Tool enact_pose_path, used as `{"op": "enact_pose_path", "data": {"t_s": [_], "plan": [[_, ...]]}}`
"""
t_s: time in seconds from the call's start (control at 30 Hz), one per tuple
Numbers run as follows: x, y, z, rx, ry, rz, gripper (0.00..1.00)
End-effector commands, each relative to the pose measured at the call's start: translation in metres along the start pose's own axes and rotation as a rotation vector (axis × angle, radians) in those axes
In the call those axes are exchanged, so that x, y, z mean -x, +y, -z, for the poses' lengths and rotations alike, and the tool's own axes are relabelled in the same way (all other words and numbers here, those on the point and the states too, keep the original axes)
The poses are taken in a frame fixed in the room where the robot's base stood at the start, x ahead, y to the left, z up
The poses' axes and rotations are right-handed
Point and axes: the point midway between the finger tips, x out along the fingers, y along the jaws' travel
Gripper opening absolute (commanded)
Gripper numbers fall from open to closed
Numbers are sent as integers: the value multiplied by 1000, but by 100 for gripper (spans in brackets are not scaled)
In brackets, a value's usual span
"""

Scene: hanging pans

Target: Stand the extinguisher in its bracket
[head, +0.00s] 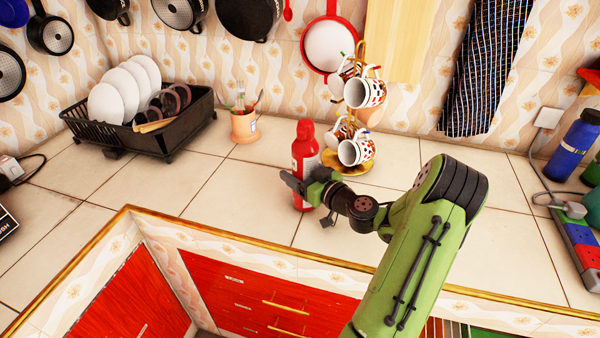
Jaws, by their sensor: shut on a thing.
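The extinguisher (305,150) is a red bottle with a pale label, upright at the middle of the tiled counter. My gripper (303,187) is shut on its lower body, reaching in from the right. The dark fingers cover part of the bottle's lower half. I cannot tell whether its base touches the counter. I cannot make out a bracket in this view.
A gold mug tree (352,166) with several patterned mugs stands close behind and right of the extinguisher. A utensil cup (244,128) and a black dish rack (185,138) are to the left. A blue bottle (572,147) stands far right.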

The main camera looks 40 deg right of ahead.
Motion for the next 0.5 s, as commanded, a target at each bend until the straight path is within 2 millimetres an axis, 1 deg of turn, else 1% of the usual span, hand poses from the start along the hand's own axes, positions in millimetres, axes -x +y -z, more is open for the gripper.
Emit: {"op": "enact_pose_path", "data": {"t_s": [0.1, 0.13, 0.2, 0.3, 0.5], "plan": [[0, 0, -2, 1, 3, 1, 19], [0, 0, -4, 1, -1, 0, 74], [0, 0, -3, 0, -1, 0, 85], [0, 0, -2, 0, -1, 0, 98], [0, 0, -2, 0, -1, 0, 98]]}}
